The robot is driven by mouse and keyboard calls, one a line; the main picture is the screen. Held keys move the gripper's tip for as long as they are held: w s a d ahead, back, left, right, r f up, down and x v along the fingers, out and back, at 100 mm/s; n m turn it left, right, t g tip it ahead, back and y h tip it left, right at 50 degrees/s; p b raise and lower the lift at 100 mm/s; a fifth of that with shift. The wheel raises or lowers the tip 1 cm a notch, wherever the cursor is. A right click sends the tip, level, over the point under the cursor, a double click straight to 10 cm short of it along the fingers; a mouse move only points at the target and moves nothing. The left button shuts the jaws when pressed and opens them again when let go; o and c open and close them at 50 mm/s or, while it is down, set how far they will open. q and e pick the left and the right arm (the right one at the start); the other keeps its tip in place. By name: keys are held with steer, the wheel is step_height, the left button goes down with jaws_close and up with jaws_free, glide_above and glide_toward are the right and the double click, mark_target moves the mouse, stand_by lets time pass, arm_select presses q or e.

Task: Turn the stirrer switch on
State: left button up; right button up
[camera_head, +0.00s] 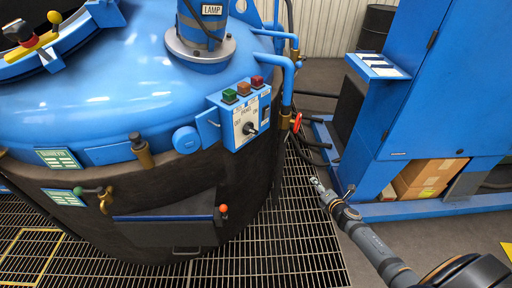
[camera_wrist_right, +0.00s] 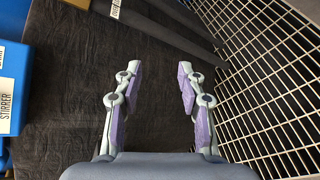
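A blue control box (camera_head: 240,118) is mounted on the side of the large blue tank. It has green, orange and red buttons on top and a white plate with a black knob (camera_head: 250,129) on its front. Its labels are too small to read in the head view. In the right wrist view a white label reading STIRRER (camera_wrist_right: 7,104) is on a blue box at the left edge; no switch shows clearly there. My right gripper (camera_head: 317,185) is below and right of the control box, apart from it. Its two fingers (camera_wrist_right: 157,75) are spread and empty. My left gripper is out of view.
Blue pipes and a red-handled valve (camera_head: 297,122) are just right of the control box. A blue cabinet (camera_head: 430,80) with cardboard boxes (camera_head: 425,178) stands at the right. Metal grating (camera_head: 290,235) covers the floor. A red-tipped lever (camera_head: 223,210) sits low on the tank.

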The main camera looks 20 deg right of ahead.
steer(key=w+a+r+n+t+y+b, duration=0.35)
steer(key=w+r+n, duration=0.25)
steer(key=r+n, duration=0.3)
steer(key=n+g+y+b, duration=0.25)
steer(key=n+y, duration=0.45)
steer(key=n, duration=1.2)
glide_toward(254, 132)
steer(key=shift+t, duration=0.5)
steer(key=x, duration=0.9)
steer(key=shift+w+a+f, duration=0.2)
steer(key=shift+a+f, duration=0.1)
steer(key=shift+a, duration=0.05)
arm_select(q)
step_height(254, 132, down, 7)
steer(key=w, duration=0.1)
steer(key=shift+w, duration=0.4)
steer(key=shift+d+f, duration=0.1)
arm_select(e)
steer(key=shift+c, duration=0.2)
jaws_close()
